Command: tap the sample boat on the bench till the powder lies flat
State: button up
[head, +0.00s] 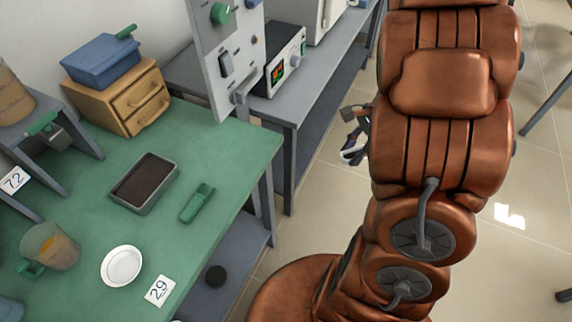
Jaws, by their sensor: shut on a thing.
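My gripper (354,136) shows only in part in the head view, at the left edge of my copper-coloured arm. It is over the floor, right of the green bench (235,155) and apart from it. It is shut on a small pale thing (352,157), seemingly the sample boat, which is mostly hidden. Its shape, its tilt and any powder in it cannot be made out.
A wooden drawer box (125,98) stands behind. A grey panel (222,60) rises at the far edge.

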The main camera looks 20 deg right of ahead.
jog(key=shift+w+a+p, duration=1)
jog(key=shift+w+a, duration=3.5)
jog(key=shift+a, duration=1.2)
jog(key=p, duration=0.5)
send_over(241, 147)
jog(key=d, duration=0.1)
jog(key=shift+s+d+f, duration=0.15)
jog(key=shift+d+f, duration=0.05)
jog(key=shift+f, duration=0.6)
jog(key=shift+a, duration=0.1)
jog(key=shift+f+b, duration=0.7)
jog(key=shift+f, duration=0.8)
jog(key=shift+r, duration=0.1)
